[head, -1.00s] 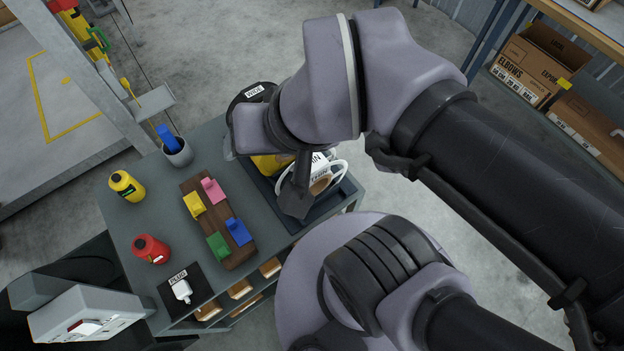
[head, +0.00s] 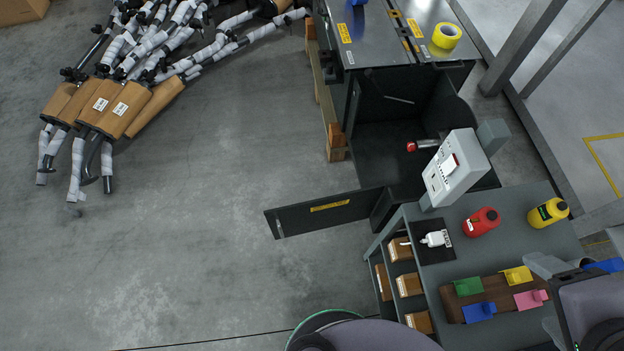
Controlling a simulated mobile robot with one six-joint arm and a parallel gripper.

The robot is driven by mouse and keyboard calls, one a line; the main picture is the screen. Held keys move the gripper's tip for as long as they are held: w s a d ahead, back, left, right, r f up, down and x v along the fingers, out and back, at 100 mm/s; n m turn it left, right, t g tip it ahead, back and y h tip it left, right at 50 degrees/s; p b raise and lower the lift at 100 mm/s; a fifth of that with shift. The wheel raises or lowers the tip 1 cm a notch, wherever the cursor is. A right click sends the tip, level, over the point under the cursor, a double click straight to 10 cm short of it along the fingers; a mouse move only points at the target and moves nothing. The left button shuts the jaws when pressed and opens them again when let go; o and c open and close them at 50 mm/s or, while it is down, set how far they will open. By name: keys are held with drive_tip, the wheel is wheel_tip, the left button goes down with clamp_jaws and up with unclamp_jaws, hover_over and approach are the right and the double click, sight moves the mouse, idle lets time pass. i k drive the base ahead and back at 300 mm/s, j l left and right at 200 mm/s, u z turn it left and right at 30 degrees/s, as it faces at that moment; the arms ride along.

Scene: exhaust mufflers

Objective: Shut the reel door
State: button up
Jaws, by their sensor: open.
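The reel door (head: 350,207), a flat black panel with a yellow label, stands swung open in the head view. It sticks out to the left from the lower front of a dark cabinet (head: 362,85). The cabinet's opening is uncovered and its dark inside shows, with a red-ended part (head: 411,146) at its right side. My gripper is not in view. Only a part of my arm shows at the bottom right corner, over the bench and far from the door.
A grey bench (head: 520,235) at the right holds red and yellow bottles, coloured blocks on a wooden board and a white plug. A grey box (head: 456,168) stands between bench and cabinet. Wrapped mufflers (head: 115,105) lie at upper left. The floor left of the door is clear.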

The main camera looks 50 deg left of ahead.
sight(325, 213)
drive_tip(key=u, duration=2)
